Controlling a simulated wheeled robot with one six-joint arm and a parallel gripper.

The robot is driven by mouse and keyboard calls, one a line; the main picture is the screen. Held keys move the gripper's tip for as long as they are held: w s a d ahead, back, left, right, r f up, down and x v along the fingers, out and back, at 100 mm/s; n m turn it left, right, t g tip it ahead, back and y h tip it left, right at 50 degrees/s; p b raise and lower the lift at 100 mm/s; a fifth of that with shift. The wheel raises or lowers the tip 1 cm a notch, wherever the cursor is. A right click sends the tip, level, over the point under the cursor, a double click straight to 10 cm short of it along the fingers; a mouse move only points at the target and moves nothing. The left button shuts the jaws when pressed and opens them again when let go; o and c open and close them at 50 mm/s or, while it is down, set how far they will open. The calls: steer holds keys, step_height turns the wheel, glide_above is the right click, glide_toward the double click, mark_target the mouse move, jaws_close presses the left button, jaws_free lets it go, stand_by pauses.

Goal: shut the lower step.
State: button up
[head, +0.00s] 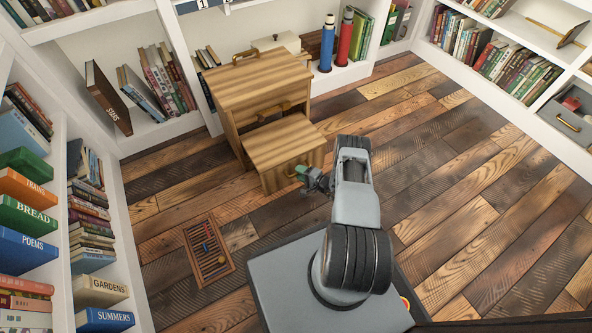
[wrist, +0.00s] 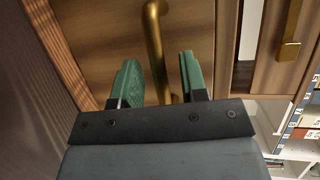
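The wooden step cabinet (head: 258,85) stands on the plank floor by the back shelves. Its lower step (head: 284,146) juts out in front of the taller part, toward me. My gripper (head: 302,172) is at the front face of the lower step. In the wrist view, my gripper's two green fingers (wrist: 160,78) are apart, with the brass handle (wrist: 154,40) of the wooden front (wrist: 110,30) showing between them. Gaps show on both sides of the handle, and I cannot tell whether a finger touches it. My gripper hides part of the front in the head view.
A wooden rack (head: 207,251) with coloured rods lies on the floor at left. Blue (head: 327,43) and red (head: 345,38) bottles stand on the back shelf. Bookshelves line the sides. The floor (head: 450,150) at right is clear.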

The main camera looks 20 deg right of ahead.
steer(key=shift+w+a, duration=0.2)
steer(key=shift+w, duration=0.15)
steer(key=shift+c, duration=0.4)
jaws_close()
